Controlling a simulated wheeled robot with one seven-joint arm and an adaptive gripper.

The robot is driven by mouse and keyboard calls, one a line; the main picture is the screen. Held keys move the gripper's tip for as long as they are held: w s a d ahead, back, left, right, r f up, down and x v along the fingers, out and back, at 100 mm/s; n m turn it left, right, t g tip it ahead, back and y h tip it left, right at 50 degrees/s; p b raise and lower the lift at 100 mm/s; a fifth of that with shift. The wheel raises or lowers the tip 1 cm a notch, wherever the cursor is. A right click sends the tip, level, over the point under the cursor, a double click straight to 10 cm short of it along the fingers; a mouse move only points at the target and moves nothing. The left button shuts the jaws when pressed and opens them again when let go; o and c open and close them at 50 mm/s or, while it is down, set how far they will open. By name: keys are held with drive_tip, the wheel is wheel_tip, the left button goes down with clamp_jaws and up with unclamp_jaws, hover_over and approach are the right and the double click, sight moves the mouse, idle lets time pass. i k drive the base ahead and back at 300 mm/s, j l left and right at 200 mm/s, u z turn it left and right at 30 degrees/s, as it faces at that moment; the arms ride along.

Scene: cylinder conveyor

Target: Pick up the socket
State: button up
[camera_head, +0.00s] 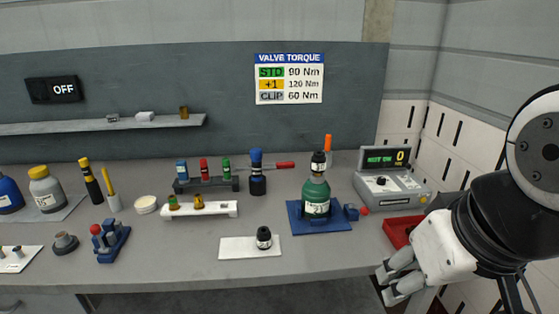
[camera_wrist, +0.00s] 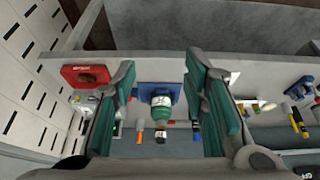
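A small black, cap-like piece (camera_head: 264,238), which looks like the socket, stands upright on a white mat (camera_head: 235,250) near the front edge of the bench. A grey, wide-based round piece (camera_head: 65,243) stands farther left; I cannot tell for sure which of the two is the socket. My gripper (camera_head: 384,286) is at the right, by the bench's front right corner, well apart from both. In the wrist view my gripper (camera_wrist: 161,65) has its two green-padded fingers wide apart, with nothing held between them.
A green bottle with a black top (camera_head: 316,198) stands on a blue base (camera_head: 338,222) between my gripper and the mat. A red tray (camera_head: 398,230) and a grey meter (camera_head: 392,187) are at the right. White and dark racks stand behind the mat.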

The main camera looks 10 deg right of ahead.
sight(318, 162)
drive_tip(key=i+j+z, duration=0.2)
drive_tip(key=i, duration=0.45)
drive_tip(key=i+z, duration=0.2)
drive_tip(key=i, duration=0.5)
drive_tip(key=j, duration=0.1)
